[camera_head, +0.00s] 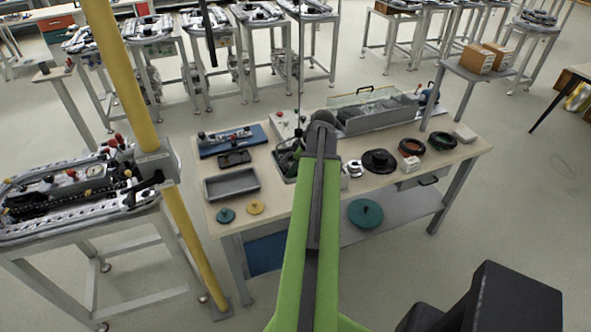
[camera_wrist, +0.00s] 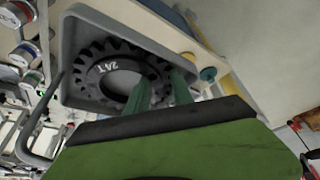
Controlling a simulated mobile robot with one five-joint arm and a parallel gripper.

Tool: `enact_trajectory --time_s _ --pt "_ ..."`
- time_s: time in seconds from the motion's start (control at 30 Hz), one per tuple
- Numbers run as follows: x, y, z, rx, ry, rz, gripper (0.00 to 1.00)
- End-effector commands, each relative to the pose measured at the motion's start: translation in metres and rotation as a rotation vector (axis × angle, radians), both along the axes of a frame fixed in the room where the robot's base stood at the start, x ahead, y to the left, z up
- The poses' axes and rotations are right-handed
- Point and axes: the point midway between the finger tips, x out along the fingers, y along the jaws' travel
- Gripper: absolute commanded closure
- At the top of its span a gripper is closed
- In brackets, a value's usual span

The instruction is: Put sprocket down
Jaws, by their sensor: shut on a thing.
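The sprocket is a dark toothed ring (camera_wrist: 98,72) marked 24T with a large centre hole, in the wrist view. My gripper (camera_wrist: 162,92) has its green fingers shut on the near side of its rim. A grey tray (camera_wrist: 68,50) frames the sprocket, which lies within its walls in the picture; I cannot tell whether it touches the tray floor. In the head view my gripper (camera_head: 289,157) is at the workbench, left of my green arm, over a grey tray largely hidden by the arm.
An empty grey tray (camera_head: 232,185), a teal disc (camera_head: 226,215) and a yellow disc (camera_head: 256,208) lie to the left on the bench. A black flanged part (camera_head: 379,161) and rings (camera_head: 412,147) lie right. A yellow post (camera_head: 185,225) stands beside the bench's left edge.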

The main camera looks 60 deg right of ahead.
Motion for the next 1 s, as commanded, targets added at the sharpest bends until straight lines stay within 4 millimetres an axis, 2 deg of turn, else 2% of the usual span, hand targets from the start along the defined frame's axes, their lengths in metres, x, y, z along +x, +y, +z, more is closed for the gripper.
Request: enact_trajectory --time_s 0.03,0.07,0.1,0.4,0.57,0.77,1.0 --pt "0.000 0.000 -0.003 -0.001 -0.001 0.000 1.00" --pt "0.000 0.000 -0.002 0.000 0.000 0.000 0.70" --pt "0.000 0.000 -0.002 0.000 0.000 0.000 0.64" --pt "-0.001 0.000 -0.001 0.000 0.000 -0.001 0.63" --pt "-0.003 -0.001 0.009 0.000 0.000 -0.002 0.63" --pt "-0.015 -0.002 0.043 0.001 0.000 -0.004 0.63" --pt "-0.036 -0.005 0.096 0.001 0.000 -0.004 0.63"
